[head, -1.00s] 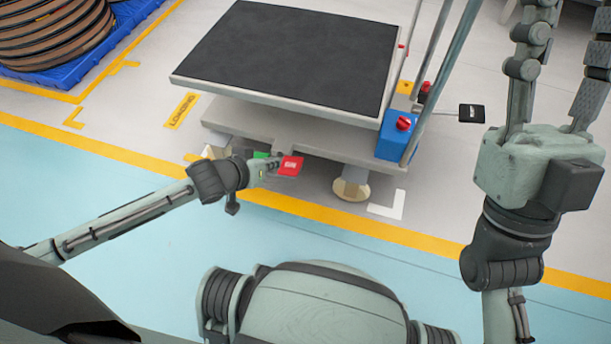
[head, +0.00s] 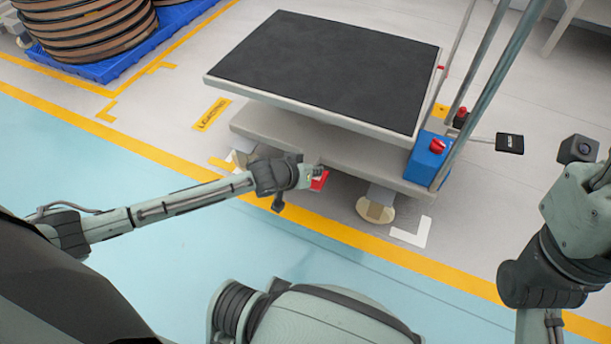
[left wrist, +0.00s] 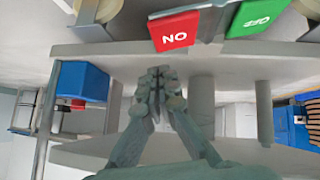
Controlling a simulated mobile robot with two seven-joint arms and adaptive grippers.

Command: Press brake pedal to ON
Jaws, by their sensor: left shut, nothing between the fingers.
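The red ON pedal (head: 319,180) sticks out low from the front of the lift table, partly hidden by my left gripper. In the left wrist view, where the picture is upside down, the red pedal (left wrist: 174,30) shows its white lettering, and the green OFF pedal (left wrist: 258,17) is beside it. My left gripper (head: 312,174) is at the red pedal in the head view. In the left wrist view the shut, empty fingertips (left wrist: 158,76) lie below the red pedal in the picture, with a gap. My right gripper (head: 590,205) is at the right edge, its fingers cut off.
The lift table (head: 325,70) has a black top. A blue box with a red button (head: 428,157) sits at its right corner beside metal posts (head: 490,90). A blue pallet (head: 120,60) with a coil stands at the upper left. The pale blue floor in front is open.

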